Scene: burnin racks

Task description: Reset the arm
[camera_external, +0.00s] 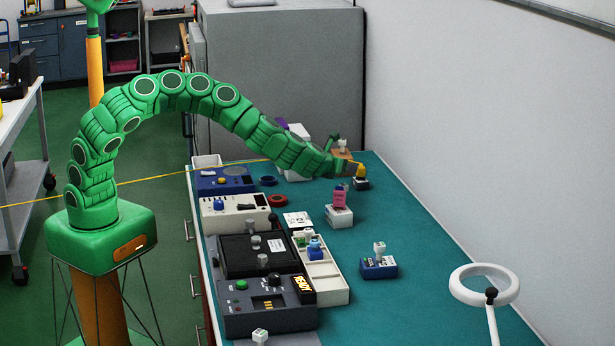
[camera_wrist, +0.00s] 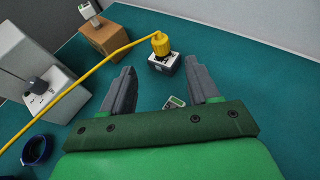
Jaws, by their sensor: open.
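My green segmented arm arches over the teal bench (camera_external: 440,240). Its gripper (camera_external: 347,170) hangs over the far part of the bench. In the wrist view, my gripper (camera_wrist: 160,68) has its two grey fingers well apart, with nothing held between them. A yellow plug (camera_wrist: 161,44) on a small black-and-white box (camera_wrist: 165,64) stands just beyond the fingertips, and it also shows in the external view (camera_external: 361,170). A small pale item with a display (camera_wrist: 174,102) lies between the fingers, partly hidden by the gripper body.
A yellow cord (camera_wrist: 70,85) crosses the wrist view close to the left finger. A wooden block (camera_wrist: 104,38) and a white box (camera_wrist: 48,103) stand to the left. Consoles line the bench's left edge, with a ring lamp (camera_external: 508,286) at front right. Bare bench lies at right.

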